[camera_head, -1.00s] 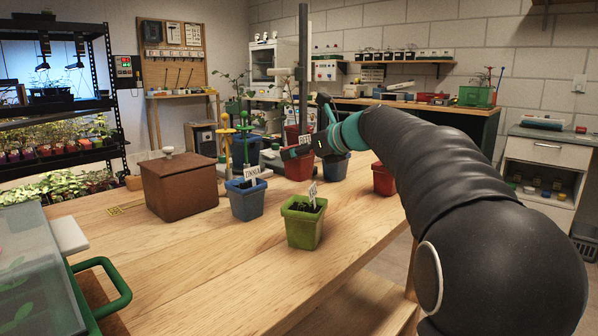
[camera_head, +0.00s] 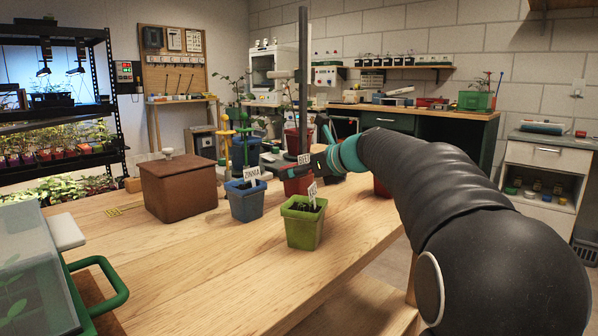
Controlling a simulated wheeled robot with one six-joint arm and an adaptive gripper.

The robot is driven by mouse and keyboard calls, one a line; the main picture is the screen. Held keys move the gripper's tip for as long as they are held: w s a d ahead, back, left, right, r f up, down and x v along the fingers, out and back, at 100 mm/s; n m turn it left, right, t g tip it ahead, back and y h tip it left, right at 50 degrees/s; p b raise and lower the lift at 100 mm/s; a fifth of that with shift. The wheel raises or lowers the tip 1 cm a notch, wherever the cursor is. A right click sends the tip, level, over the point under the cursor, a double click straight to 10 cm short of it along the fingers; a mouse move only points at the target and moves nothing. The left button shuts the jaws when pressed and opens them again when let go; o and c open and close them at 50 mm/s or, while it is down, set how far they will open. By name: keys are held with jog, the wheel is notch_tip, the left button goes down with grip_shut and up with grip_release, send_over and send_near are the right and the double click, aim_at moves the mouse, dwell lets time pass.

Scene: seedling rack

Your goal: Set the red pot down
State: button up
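The red pot (camera_head: 295,187) with a white label is at the far part of the wooden table (camera_head: 190,270), behind the blue pot and the green pot. My gripper (camera_head: 297,172) reaches in from the right at its rim and appears shut on it; the fingers are small and partly hidden. The pot looks upright and low over the table. Its base is partly hidden, so I cannot tell whether it touches the tabletop.
A blue pot (camera_head: 246,203) and a green pot (camera_head: 304,228) stand nearer. Another red pot (camera_head: 381,188) is mostly hidden by my arm. A brown lidded box (camera_head: 178,190) stands left. A green-handled clear case (camera_head: 98,280) is at front left. The near middle tabletop is clear.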

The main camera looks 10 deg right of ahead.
jog(key=shift+r, duration=0.15)
jog(key=shift+s+d+r, duration=0.1)
jog(key=shift+s+d, duration=0.1)
jog(key=v, duration=1.1)
jog(key=shift+s+p, duration=0.25)
jog(key=shift+p, duration=0.15)
jog(key=shift+r, duration=0.1)
